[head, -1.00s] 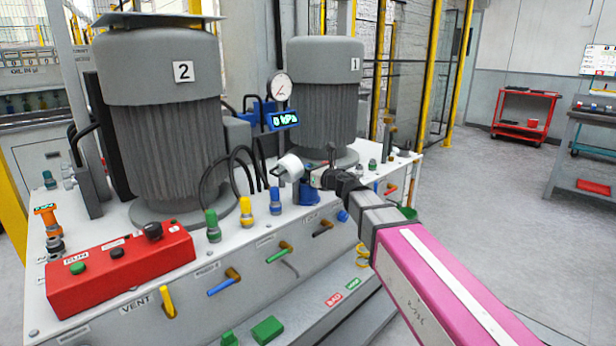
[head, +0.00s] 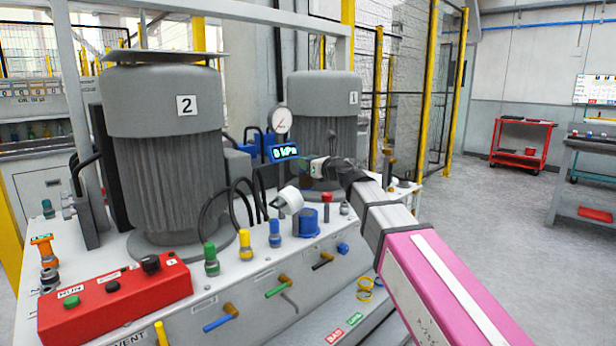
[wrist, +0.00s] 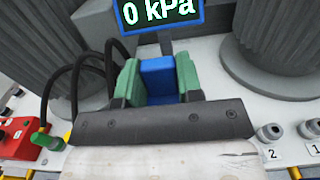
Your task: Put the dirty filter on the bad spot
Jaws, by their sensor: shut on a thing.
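My gripper (head: 318,168) is raised above the pump bench. In the wrist view its green fingers (wrist: 158,80) are shut on a blue block, which looks like the filter (wrist: 158,76). No dirt can be made out on it. In the head view the held piece is too small and covered to see clearly. Below my gripper stands a blue housing (head: 306,222), with a white cap (head: 290,200) tilted beside it. The red BAD label (head: 334,336) lies on the lower front ledge, beside a green label (head: 354,318). The surface around BAD is partly cut off.
Pump 2 (head: 165,150) and pump 1 (head: 325,110) flank the blue-framed 0 kPa display (head: 284,151). Coloured valves (head: 245,245), lever handles (head: 278,288) and a red control box (head: 115,295) crowd the bench. Yellow rings (head: 364,289) lie on the ledge. Open floor lies to the right.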

